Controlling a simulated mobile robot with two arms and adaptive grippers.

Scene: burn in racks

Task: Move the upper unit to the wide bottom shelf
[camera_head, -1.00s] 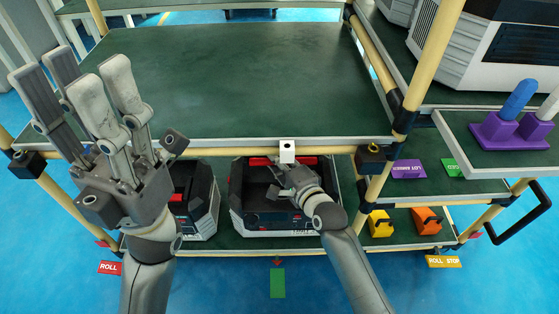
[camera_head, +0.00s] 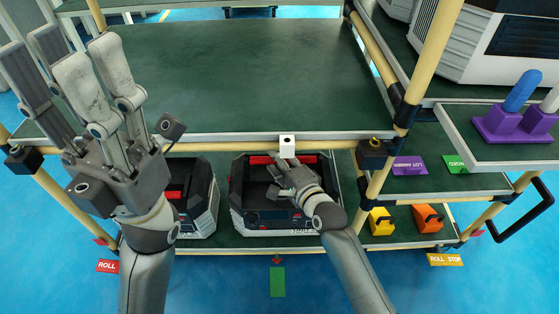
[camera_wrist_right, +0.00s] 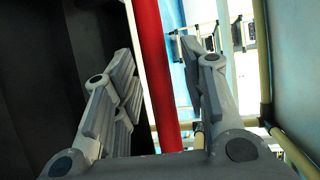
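A dark unit with light grey sides and a red handle bar (camera_head: 262,160) stands on the wide bottom shelf (camera_head: 250,242), under the front edge of the green upper shelf. My right gripper (camera_head: 285,183) is over this unit, below the handle. In the right wrist view the fingers are apart, with the red bar (camera_wrist_right: 153,80) between them and gaps on both sides. A second similar unit (camera_head: 203,195) stands to its left on the same shelf, partly hidden by my left arm. My left gripper (camera_head: 62,62) is raised at the left, fingers spread and empty.
The green upper shelf (camera_head: 240,80) is bare. A large grey unit (camera_head: 490,50) stands on the right-hand rack. Purple holders (camera_head: 505,125), yellow (camera_head: 381,221) and orange (camera_head: 427,217) blocks and tan posts (camera_head: 425,70) are at the right.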

